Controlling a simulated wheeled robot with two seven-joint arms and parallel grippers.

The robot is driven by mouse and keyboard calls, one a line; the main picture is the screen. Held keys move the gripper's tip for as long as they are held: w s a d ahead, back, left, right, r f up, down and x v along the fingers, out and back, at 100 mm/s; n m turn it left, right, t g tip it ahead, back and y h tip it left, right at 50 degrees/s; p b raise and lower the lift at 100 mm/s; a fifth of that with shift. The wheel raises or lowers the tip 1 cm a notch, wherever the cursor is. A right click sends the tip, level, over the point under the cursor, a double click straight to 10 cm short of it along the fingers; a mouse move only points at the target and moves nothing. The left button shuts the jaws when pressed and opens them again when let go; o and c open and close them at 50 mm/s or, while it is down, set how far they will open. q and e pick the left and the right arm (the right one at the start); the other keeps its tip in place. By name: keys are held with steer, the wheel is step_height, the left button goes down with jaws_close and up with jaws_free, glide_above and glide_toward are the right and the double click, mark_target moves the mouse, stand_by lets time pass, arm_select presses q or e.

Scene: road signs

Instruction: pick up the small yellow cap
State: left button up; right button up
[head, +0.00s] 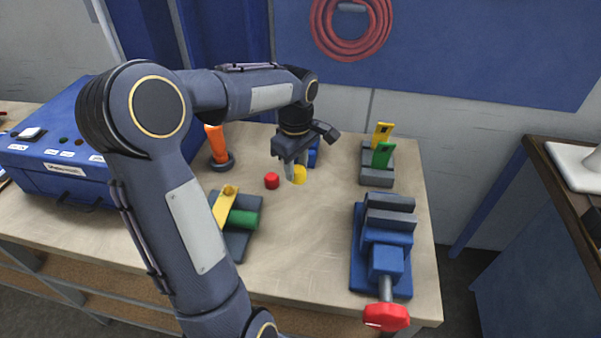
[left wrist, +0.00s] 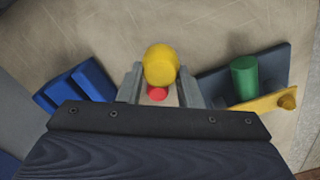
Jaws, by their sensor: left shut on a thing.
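The small yellow cap (head: 299,175) is between the fingers of my left gripper (head: 293,172), above the wooden table in the head view. In the left wrist view the cap (left wrist: 161,64) sits between the two grey fingertips of the gripper (left wrist: 160,82), which is shut on it. Part of the cap is hidden by a finger in the head view. A small red cap (head: 272,180) lies on the table just left of the gripper. It shows partly behind the yellow cap in the left wrist view (left wrist: 157,93). My right gripper is not in view.
A blue vise (head: 383,245) with a red handle stands at the right front. A grey holder (head: 377,176) bears yellow and green pieces behind it. A dark base with a green cylinder (head: 243,218) and yellow lever is left. A blue box (head: 60,150) stands far left.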

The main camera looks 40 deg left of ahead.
arm_select(q)
steer(key=s+d+r+b, duration=0.2)
steer(key=s+r, duration=0.3)
steer(key=s, duration=0.4)
steer(key=shift+d, duration=0.85)
steer(key=shift+s, duration=0.1)
